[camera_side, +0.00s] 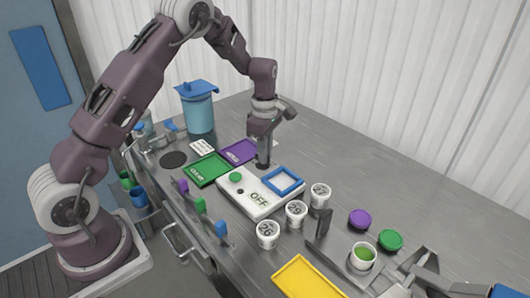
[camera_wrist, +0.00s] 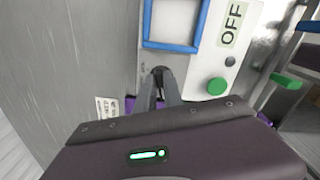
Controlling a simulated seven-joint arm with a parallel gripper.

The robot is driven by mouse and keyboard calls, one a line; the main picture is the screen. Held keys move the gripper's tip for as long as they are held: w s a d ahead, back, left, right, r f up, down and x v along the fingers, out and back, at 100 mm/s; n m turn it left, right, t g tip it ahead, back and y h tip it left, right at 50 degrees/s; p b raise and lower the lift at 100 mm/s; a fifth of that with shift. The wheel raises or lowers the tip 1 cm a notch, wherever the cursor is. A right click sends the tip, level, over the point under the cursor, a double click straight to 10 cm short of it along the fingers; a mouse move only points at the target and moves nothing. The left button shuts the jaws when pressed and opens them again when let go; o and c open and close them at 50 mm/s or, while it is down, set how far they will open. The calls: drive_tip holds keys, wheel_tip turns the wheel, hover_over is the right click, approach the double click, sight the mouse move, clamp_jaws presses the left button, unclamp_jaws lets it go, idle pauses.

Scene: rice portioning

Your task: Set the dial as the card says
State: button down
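A white box (camera_side: 262,203) with an "OFF" display (camera_side: 258,200) stands on the steel counter; the display also shows in the wrist view (camera_wrist: 232,24). My gripper (camera_side: 262,163) points down at the far end of the box. In the wrist view its fingertips (camera_wrist: 160,74) are at a small dark dial (camera_wrist: 158,71) on the box, mostly hidden between the fingers. I cannot tell whether they press on it. A white card (camera_side: 202,147) with small print lies behind the green mat; a card (camera_wrist: 107,107) also shows in the wrist view. Its print is too small to read.
The box bears a green button (camera_side: 235,177) and a blue square frame (camera_side: 282,181). Green (camera_side: 208,169) and purple (camera_side: 239,151) mats lie beside it. Numbered white cups (camera_side: 296,213) stand in front. A blue-lidded container (camera_side: 199,112) stands behind. The counter's right back is clear.

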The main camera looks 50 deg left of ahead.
drive_tip(key=shift+m, duration=0.3)
drive_tip(key=m, duration=0.3)
drive_tip(key=shift+s, duration=0.15)
drive_tip(key=m, duration=0.3)
drive_tip(key=shift+s+m, duration=0.1)
drive_tip(key=shift+m, duration=0.2)
drive_tip(key=m, duration=0.3)
drive_tip(key=shift+s+m, duration=0.1)
drive_tip(key=shift+m, duration=0.2)
drive_tip(key=m, duration=0.3)
drive_tip(key=shift+s+a+m, duration=0.1)
drive_tip(key=shift+m, duration=0.3)
drive_tip(key=m, duration=0.6)
drive_tip(key=shift+s+a, duration=0.1)
drive_tip(key=shift+a, duration=0.15)
drive_tip(key=m, duration=0.6)
drive_tip(key=shift+a, duration=0.25)
drive_tip(key=shift+m, duration=0.3)
